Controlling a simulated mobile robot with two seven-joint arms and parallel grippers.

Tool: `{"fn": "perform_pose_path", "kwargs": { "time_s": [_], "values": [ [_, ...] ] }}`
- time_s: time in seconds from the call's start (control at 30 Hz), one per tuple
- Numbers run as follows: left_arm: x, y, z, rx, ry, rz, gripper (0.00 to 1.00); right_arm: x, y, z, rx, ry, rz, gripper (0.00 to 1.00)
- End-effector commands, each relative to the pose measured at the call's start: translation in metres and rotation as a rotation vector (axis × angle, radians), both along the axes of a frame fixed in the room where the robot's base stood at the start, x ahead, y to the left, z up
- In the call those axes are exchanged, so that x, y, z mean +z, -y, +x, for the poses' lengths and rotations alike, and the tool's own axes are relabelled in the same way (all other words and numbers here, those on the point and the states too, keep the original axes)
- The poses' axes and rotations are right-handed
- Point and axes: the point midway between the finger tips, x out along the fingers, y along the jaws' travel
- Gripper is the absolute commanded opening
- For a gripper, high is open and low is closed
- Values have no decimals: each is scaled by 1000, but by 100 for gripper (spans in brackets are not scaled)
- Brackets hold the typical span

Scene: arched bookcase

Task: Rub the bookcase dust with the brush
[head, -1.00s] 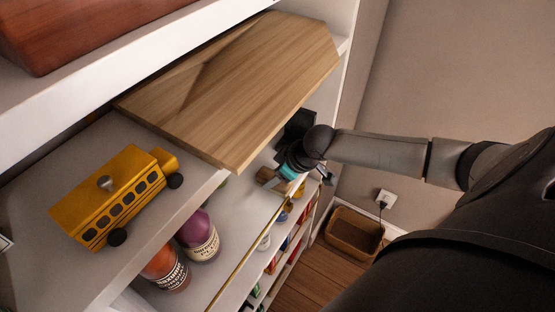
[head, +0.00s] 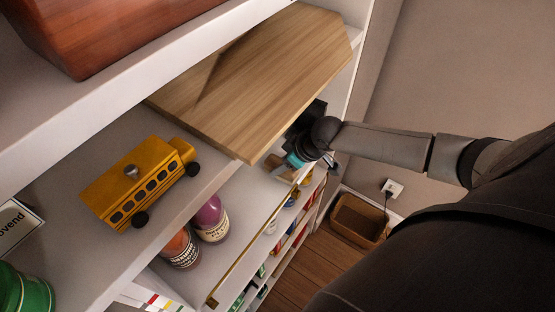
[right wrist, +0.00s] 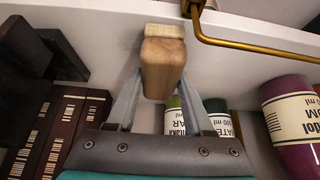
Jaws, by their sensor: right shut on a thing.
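My right gripper (head: 289,170) reaches in under the wooden board at the bookcase and is shut on the brush. In the right wrist view the brush (right wrist: 163,68) is a wooden block with a pale end, held between the two fingers (right wrist: 160,95). Its pale end points at the white bookcase surface (right wrist: 225,28) and lies at or very near it; I cannot tell whether they touch. My left gripper is not in view.
The wooden board (head: 255,80) overhangs my right gripper. A yellow toy bus (head: 138,183) stands on the bookcase shelf. Purple (head: 211,220) and orange (head: 181,250) bottles stand below, near a brass rail (head: 245,262). A basket (head: 357,220) sits on the floor.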

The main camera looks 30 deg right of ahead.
Motion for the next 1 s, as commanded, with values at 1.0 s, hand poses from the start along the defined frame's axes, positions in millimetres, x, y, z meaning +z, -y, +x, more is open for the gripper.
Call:
{"fn": "perform_pose_path", "kwargs": {
  "time_s": [1.0],
  "values": [
    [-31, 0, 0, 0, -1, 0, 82, -4, 57, 25, -3, 4, -1, 0]
  ]
}}
